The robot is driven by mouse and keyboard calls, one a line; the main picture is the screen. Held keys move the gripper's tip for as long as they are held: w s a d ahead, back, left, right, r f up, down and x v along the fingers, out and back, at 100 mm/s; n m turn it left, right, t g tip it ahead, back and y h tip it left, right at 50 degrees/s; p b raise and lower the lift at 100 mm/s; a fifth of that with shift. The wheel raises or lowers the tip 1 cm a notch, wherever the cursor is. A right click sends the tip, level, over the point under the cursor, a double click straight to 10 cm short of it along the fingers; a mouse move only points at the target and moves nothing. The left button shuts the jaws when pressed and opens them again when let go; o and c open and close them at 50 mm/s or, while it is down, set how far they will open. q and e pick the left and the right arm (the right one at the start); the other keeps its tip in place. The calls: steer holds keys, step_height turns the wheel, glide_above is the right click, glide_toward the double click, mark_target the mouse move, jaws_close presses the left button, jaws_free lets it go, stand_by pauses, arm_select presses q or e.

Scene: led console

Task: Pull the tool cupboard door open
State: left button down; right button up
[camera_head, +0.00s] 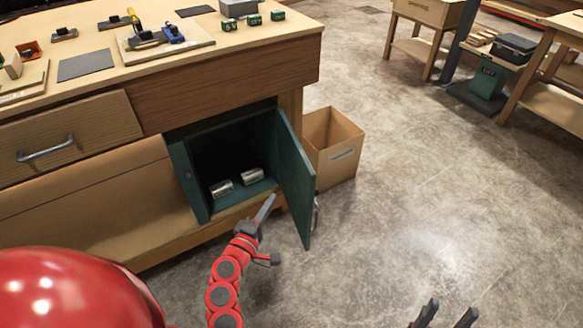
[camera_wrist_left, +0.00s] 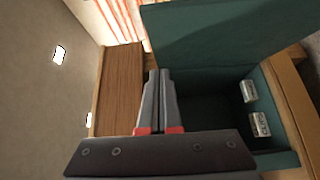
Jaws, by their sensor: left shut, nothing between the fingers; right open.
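The tool cupboard (camera_head: 190,182) is a dark green box under the workbench. Its green door (camera_head: 297,178) stands well open, swung out on its right side; it also shows in the left wrist view (camera_wrist_left: 220,35). A bit of the grey handle (camera_head: 316,212) shows past the door's outer face. My left gripper (camera_head: 268,203) is shut and empty in front of the opening, on the inner side of the door. Its fingers also show in the left wrist view (camera_wrist_left: 160,75). I cannot tell whether they touch the door. My right gripper (camera_head: 444,312) is open and empty over the floor, bottom right.
A cardboard box (camera_head: 332,145) stands on the floor behind the door. A drawer with a handle (camera_head: 46,148) is left of the cupboard.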

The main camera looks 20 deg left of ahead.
arm_select(q)
steer(key=s+r, duration=0.1)
steer(key=s, duration=0.1)
steer(key=h+p, duration=0.1)
glide_toward(306, 170)
steer(key=w+a, duration=0.2)
steer(key=w, duration=0.1)
steer(key=shift+w+d+r+m, duration=0.15)
steer(key=shift+w+d, duration=0.4)
steer(key=shift+w, duration=0.05)
steer(key=shift+w+d+r+m, duration=0.15)
steer(key=shift+w+d, duration=0.6)
